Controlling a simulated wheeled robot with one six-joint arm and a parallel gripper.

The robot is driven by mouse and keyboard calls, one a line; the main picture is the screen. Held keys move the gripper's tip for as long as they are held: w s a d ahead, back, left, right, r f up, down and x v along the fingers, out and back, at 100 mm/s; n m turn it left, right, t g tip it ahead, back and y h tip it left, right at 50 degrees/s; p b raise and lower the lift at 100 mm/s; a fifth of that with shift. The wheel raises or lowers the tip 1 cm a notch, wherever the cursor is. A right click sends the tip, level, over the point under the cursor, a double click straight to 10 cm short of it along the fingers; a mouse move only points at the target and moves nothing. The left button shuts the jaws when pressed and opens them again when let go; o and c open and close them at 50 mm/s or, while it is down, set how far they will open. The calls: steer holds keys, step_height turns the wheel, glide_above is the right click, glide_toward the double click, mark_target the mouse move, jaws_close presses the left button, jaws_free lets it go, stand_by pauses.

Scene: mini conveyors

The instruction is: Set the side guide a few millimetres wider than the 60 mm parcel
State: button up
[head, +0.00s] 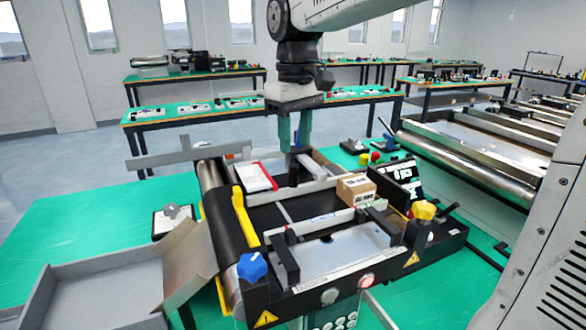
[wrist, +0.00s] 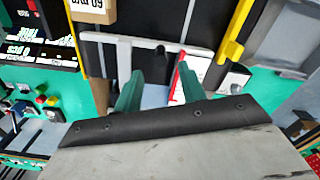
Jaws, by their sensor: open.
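My gripper (head: 294,147) is open, its green fingers pointing down over the far side of the mini conveyor (head: 262,218). In the wrist view my gripper (wrist: 160,75) has its fingers apart near a pale grey guide rail (wrist: 112,39). A small dark post (wrist: 160,50) on that rail lies between the finger lines; I cannot tell whether they touch it. The brown parcel (head: 356,191) sits on the conveyor right of my gripper; its edge shows in the wrist view (wrist: 92,10). A nearer pale rail (head: 325,224) has black brackets beside it.
A white piece with a red edge (head: 256,177) is left of my gripper. A grey open tray (head: 95,290) is at the front left.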

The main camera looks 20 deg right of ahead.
mark_target(293, 164)
steer(key=shift+w+a+f, duration=0.1)
steer(key=shift+w+f, duration=0.05)
steer(key=shift+w, duration=0.2)
steer(key=shift+f, duration=0.35)
step_height(293, 164, down, 7)
steer(key=shift+r, duration=0.1)
